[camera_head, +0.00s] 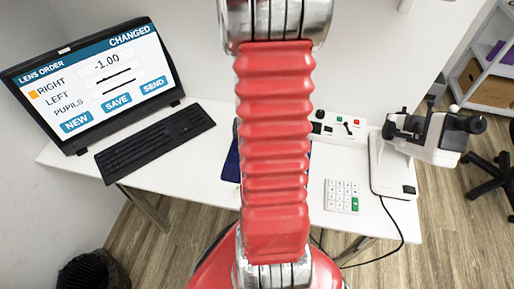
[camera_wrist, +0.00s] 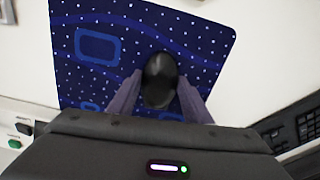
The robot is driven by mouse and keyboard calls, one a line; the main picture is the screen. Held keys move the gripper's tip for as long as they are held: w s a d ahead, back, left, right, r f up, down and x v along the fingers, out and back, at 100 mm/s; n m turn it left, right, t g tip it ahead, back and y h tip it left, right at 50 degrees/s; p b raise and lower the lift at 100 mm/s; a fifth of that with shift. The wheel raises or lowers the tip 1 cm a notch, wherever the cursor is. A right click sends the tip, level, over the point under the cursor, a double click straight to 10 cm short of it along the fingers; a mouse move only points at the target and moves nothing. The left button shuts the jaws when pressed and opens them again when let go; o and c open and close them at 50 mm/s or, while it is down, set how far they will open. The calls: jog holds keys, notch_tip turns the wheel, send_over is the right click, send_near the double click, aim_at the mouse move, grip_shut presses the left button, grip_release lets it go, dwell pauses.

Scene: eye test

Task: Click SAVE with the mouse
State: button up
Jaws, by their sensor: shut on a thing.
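The monitor (camera_head: 95,85) at the left in the head view shows a "LENS ORDER" page headed "CHANGED". The SAVE button (camera_head: 117,102) sits between NEW (camera_head: 77,123) and SEND (camera_head: 154,85). An orange mark is beside RIGHT, and the top field reads -1.00. I cannot make out a pointer on the screen. In the wrist view the black mouse (camera_wrist: 160,72) rests on a dark blue dotted mat (camera_wrist: 200,40). My gripper (camera_wrist: 159,84) is shut on the mouse, one finger on each side. My red arm hides the mouse in the head view.
A black keyboard (camera_head: 155,143) lies in front of the monitor. Right of my arm are a control box (camera_head: 338,126), a white keypad (camera_head: 341,196) and an optical instrument (camera_head: 432,135) with a cable. The mat has free room around the mouse, mostly to the left in the wrist view.

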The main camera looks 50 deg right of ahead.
jog(key=shift+s+a, duration=0.5)
jog(key=shift+a, duration=0.35)
jog(key=shift+s+a, duration=0.45)
jog(key=shift+a, duration=0.35)
jog(key=o, duration=1.2)
jog(key=shift+r, duration=0.1)
notch_tip(320, 180, up, 14)
jog(key=shift+f, duration=0.2)
